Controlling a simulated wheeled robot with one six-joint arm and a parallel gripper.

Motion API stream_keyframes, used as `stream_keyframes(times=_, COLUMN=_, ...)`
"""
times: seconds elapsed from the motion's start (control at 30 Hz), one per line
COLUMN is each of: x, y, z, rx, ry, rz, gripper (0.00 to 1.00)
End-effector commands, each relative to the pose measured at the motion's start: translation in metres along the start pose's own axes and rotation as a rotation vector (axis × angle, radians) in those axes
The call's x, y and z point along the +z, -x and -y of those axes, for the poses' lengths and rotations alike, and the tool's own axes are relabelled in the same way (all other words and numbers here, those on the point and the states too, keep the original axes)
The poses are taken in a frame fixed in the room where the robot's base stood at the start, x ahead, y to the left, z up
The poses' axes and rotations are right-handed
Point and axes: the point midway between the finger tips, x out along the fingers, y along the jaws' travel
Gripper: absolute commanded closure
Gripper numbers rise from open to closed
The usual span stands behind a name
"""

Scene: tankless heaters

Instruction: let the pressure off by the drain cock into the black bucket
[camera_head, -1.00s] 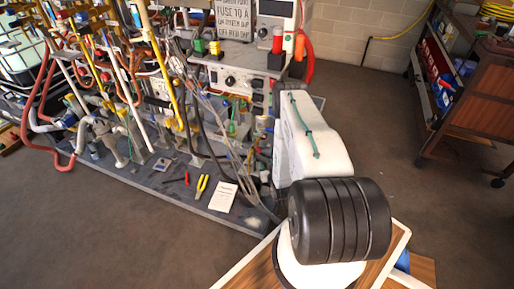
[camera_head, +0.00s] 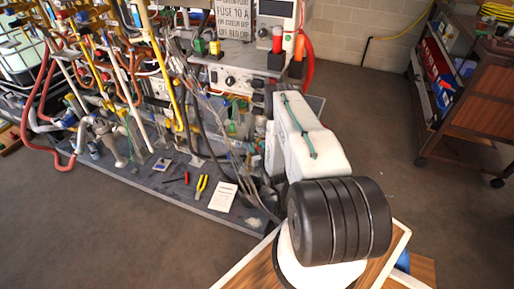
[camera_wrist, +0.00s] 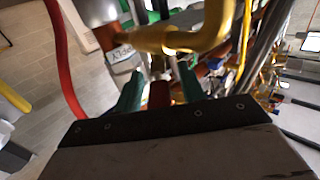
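In the wrist view my gripper (camera_wrist: 160,72) shows two green fingers standing apart beyond a dark mounting plate. A reddish-brown piece (camera_wrist: 158,95) shows between the fingers; I cannot tell whether they touch it. Just beyond are a thick brass-coloured pipe bend (camera_wrist: 185,40) and a silver cylinder (camera_wrist: 95,10) with a small white label (camera_wrist: 122,53) below it. I cannot make out for certain which part is the drain cock. I cannot identify the black bucket in either view. In the head view my arm hides the gripper.
A dense rack of pipes (camera_head: 178,80) stands on a grey base at left. Pliers (camera_head: 201,187) and a white paper (camera_head: 222,197) lie on the base. A control box (camera_head: 235,78) stands behind. A brown cart (camera_head: 485,105) is at right. A red hose (camera_wrist: 63,60) hangs left of my gripper.

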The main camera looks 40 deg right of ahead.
Motion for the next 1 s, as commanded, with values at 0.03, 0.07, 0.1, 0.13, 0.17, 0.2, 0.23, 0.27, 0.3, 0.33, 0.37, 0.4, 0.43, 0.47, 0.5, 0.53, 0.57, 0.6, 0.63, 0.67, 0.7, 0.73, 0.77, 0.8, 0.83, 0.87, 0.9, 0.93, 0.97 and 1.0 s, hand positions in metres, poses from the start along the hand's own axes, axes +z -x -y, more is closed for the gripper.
stream_keyframes(times=0.03, x=0.000, y=0.000, z=0.000, rx=0.000, ry=0.000, rz=0.000, gripper=0.60)
stream_keyframes(times=0.07, x=0.000, y=0.000, z=0.000, rx=0.000, ry=0.000, rz=0.000, gripper=0.60)
stream_keyframes(times=0.1, x=0.000, y=0.000, z=0.000, rx=0.000, ry=0.000, rz=0.000, gripper=0.60)
stream_keyframes(times=0.13, x=0.000, y=0.000, z=0.000, rx=0.000, ry=0.000, rz=0.000, gripper=0.60)
stream_keyframes(times=0.17, x=0.000, y=0.000, z=0.000, rx=0.000, ry=0.000, rz=0.000, gripper=0.60)
stream_keyframes(times=0.2, x=0.000, y=0.000, z=0.000, rx=0.000, ry=0.000, rz=0.000, gripper=0.68)
stream_keyframes(times=0.23, x=0.000, y=0.000, z=0.000, rx=0.000, ry=0.000, rz=0.000, gripper=0.77)
stream_keyframes(times=0.27, x=0.000, y=0.000, z=0.000, rx=0.000, ry=0.000, rz=0.000, gripper=0.85)
stream_keyframes(times=0.3, x=0.000, y=0.000, z=0.000, rx=0.000, ry=0.000, rz=0.000, gripper=0.96)
stream_keyframes(times=0.33, x=0.000, y=0.000, z=0.000, rx=0.000, ry=0.000, rz=0.000, gripper=1.00)
stream_keyframes(times=0.37, x=0.000, y=0.000, z=0.000, rx=0.000, ry=0.000, rz=0.000, gripper=1.00)
stream_keyframes(times=0.4, x=0.000, y=0.000, z=0.000, rx=0.000, ry=0.000, rz=0.000, gripper=1.00)
stream_keyframes(times=0.43, x=0.000, y=0.000, z=0.000, rx=0.000, ry=0.000, rz=0.000, gripper=1.00)
stream_keyframes(times=0.47, x=0.000, y=0.000, z=0.000, rx=0.000, ry=0.000, rz=0.000, gripper=1.00)
stream_keyframes(times=0.5, x=0.000, y=0.000, z=0.000, rx=-0.002, ry=0.000, rz=0.000, gripper=1.00)
stream_keyframes(times=0.53, x=0.000, y=0.000, z=-0.001, rx=-0.004, ry=0.000, rz=0.000, gripper=1.00)
stream_keyframes(times=0.57, x=0.000, y=0.000, z=-0.001, rx=-0.007, ry=0.000, rz=0.000, gripper=1.00)
stream_keyframes(times=0.6, x=0.000, y=0.000, z=-0.001, rx=-0.012, ry=0.000, rz=-0.001, gripper=1.00)
stream_keyframes(times=0.63, x=0.000, y=0.000, z=-0.002, rx=-0.017, ry=0.000, rz=-0.001, gripper=1.00)
stream_keyframes(times=0.67, x=0.000, y=-0.001, z=-0.002, rx=-0.025, ry=0.000, rz=-0.001, gripper=1.00)
stream_keyframes(times=0.7, x=0.000, y=-0.001, z=-0.002, rx=-0.036, ry=0.000, rz=-0.002, gripper=1.00)
stream_keyframes(times=0.73, x=-0.001, y=-0.001, z=-0.002, rx=-0.045, ry=-0.001, rz=-0.002, gripper=1.00)
stream_keyframes(times=0.77, x=-0.001, y=-0.001, z=-0.003, rx=-0.056, ry=-0.001, rz=-0.003, gripper=1.00)
stream_keyframes(times=0.8, x=-0.001, y=-0.001, z=-0.004, rx=-0.072, ry=0.000, rz=-0.003, gripper=1.00)
stream_keyframes(times=0.83, x=-0.001, y=-0.002, z=-0.003, rx=-0.085, ry=0.000, rz=-0.003, gripper=1.00)
stream_keyframes(times=0.87, x=-0.001, y=-0.002, z=-0.002, rx=-0.101, ry=0.000, rz=-0.003, gripper=1.00)
stream_keyframes(times=0.9, x=-0.001, y=-0.002, z=0.000, rx=-0.124, ry=0.000, rz=-0.002, gripper=1.00)
stream_keyframes(times=0.93, x=-0.001, y=-0.003, z=0.002, rx=-0.142, ry=0.001, rz=-0.002, gripper=1.00)
stream_keyframes(times=0.97, x=-0.001, y=-0.003, z=0.006, rx=-0.164, ry=0.001, rz=-0.002, gripper=1.00)
stream_keyframes(times=1.0, x=-0.001, y=-0.004, z=0.014, rx=-0.197, ry=0.001, rz=-0.002, gripper=1.00)
